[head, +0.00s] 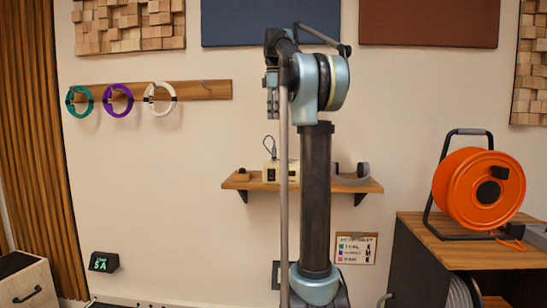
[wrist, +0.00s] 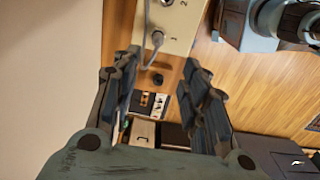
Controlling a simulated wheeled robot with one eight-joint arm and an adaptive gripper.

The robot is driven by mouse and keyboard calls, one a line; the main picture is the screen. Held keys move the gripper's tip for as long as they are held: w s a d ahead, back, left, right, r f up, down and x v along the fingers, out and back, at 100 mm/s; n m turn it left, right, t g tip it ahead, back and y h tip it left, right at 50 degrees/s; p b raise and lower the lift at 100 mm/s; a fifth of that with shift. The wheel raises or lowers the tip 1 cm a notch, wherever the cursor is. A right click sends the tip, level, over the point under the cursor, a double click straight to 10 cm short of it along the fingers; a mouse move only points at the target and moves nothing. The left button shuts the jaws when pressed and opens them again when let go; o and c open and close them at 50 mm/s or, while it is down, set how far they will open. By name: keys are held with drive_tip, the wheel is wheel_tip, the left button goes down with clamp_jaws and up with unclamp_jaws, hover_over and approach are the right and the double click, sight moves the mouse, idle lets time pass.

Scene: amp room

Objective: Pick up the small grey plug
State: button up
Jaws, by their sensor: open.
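A cream box (wrist: 172,22) with numbered sockets is at the top of the wrist view. A grey cable ends in a small grey plug (wrist: 157,39) at one socket; it looks seated there. A small dark round piece (wrist: 158,80) shows just below the box, between my fingers in the picture; I cannot tell what it is. My gripper (wrist: 161,60) is open and empty, its fingers either side of these in the view. In the head view my gripper (head: 271,103) hangs high above the cream box (head: 271,172). The plug is too small to make out there.
The box stands on a wooden wall shelf (head: 232,184) with grey headphones (head: 352,178) at right, partly behind my arm. Coloured cable rings (head: 118,101) hang at left. An orange cable reel (head: 478,188) stands on a cabinet at right. The air above the shelf's left end is clear.

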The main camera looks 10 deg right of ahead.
hover_over(274, 147)
wheel_tip(274, 147, down, 9)
drive_tip(key=shift+w, duration=0.1)
drive_tip(key=shift+w+d+f, duration=0.1)
drive_tip(key=shift+w+f, duration=0.05)
drive_tip(key=shift+f, duration=1.2)
drive_tip(key=shift+w+f, duration=0.1)
drive_tip(key=shift+f, duration=1.2)
clamp_jaws()
